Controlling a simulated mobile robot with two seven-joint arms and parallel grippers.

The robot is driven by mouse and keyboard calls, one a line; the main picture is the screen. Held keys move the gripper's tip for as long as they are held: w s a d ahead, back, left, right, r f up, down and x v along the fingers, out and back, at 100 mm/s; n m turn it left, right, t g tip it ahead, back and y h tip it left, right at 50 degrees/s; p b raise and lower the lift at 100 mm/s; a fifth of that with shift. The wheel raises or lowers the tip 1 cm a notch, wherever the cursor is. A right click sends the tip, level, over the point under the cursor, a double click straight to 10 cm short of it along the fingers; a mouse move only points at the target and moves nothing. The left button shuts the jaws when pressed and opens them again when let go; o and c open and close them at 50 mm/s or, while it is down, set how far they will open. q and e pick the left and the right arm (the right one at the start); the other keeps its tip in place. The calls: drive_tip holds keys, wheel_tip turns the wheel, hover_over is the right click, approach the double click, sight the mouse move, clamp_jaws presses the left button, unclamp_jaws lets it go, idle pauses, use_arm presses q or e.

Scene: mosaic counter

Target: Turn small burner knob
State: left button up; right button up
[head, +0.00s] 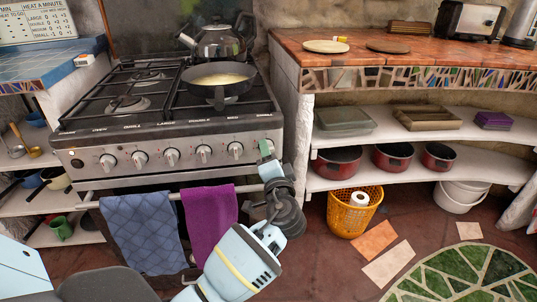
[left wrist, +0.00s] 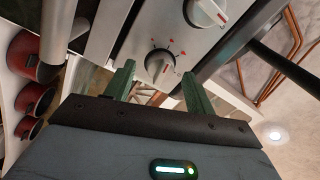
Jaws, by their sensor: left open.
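The stove (head: 180,155) has a row of silver knobs along its front panel. My left gripper (head: 265,150) is at the right end of this row, just right of a visible knob (head: 236,150), and hides what lies behind it. In the left wrist view, my left gripper (left wrist: 158,72) has its two green fingers spread apart. A neighbouring knob (left wrist: 208,12) shows at the top. My right gripper is not in view.
A pan (head: 219,82) and a kettle (head: 218,42) stand on the hob. A blue towel (head: 145,232) and a purple towel (head: 209,222) hang on the oven rail below. A shelf with red pots (head: 337,160) and an orange basket (head: 352,212) stand to the right.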

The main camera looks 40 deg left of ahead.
use_arm(q)
drive_tip(key=v, duration=0.6)
drive_tip(key=shift+s+d+p, duration=0.25)
drive_tip(key=shift+d+p, duration=0.05)
clamp_jaws()
idle(1.4)
